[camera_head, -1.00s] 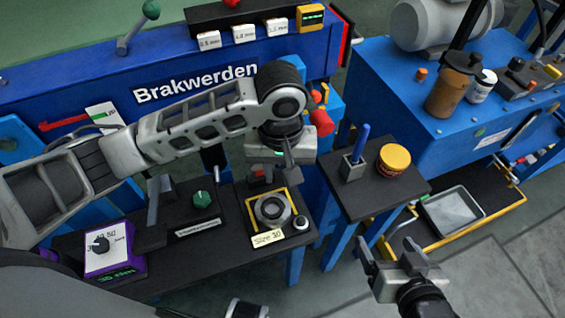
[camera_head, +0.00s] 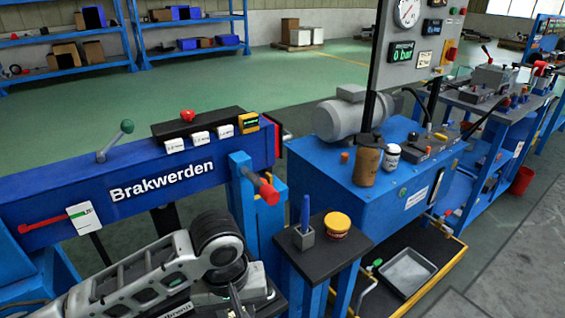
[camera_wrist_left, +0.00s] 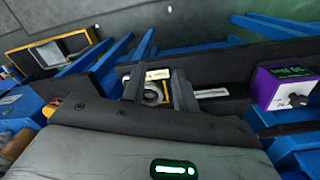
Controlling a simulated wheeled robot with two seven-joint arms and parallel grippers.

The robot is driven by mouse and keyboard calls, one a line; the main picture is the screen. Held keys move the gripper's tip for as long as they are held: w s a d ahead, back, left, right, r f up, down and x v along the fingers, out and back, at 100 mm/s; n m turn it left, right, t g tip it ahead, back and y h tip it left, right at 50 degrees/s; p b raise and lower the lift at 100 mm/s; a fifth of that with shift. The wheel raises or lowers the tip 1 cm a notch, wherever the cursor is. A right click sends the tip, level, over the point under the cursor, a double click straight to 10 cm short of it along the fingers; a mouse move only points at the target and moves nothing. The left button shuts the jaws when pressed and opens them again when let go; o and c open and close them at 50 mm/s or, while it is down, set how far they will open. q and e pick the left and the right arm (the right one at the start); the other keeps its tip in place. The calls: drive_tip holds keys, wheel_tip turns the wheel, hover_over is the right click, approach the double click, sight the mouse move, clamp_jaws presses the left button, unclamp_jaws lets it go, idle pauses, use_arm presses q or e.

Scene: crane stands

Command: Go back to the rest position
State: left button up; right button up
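My left arm comes in from the lower left in the head view, with its wrist over the front of the blue Brakwerden bench (camera_head: 60,210). Its fingers are cut off at the bottom there. In the left wrist view my left gripper (camera_wrist_left: 158,85) has its two fingers apart with nothing between them. A purple box with a dial (camera_wrist_left: 290,90) stands to the right. My right gripper is not in view.
A blue cabinet (camera_head: 335,190) carries a grey motor (camera_head: 340,116) and a brown bottle (camera_head: 367,163). A grey tray (camera_head: 407,271) sits low at right. Open green floor lies behind.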

use_arm(q)
drive_tip(key=s+d+f+m+t+h+p, duration=0.1)
drive_tip(key=d+f+m+t+h, duration=0.2)
drive_tip(key=d+h, duration=0.35)
drive_tip(key=s+a+f+t+y, duration=0.1)
drive_tip(key=s+a+t, duration=0.1)
drive_tip(key=a, duration=0.4)
drive_tip(key=s+a+f+m+t+y+p, duration=0.1)
drive_tip(key=s+a+f+t+y, duration=0.1)
drive_tip(key=a+t, duration=0.3)
drive_tip(key=shift+s+a+t, duration=0.3)
drive_tip(key=shift+s+a, duration=0.45)
drive_tip(key=shift+s, duration=0.05)
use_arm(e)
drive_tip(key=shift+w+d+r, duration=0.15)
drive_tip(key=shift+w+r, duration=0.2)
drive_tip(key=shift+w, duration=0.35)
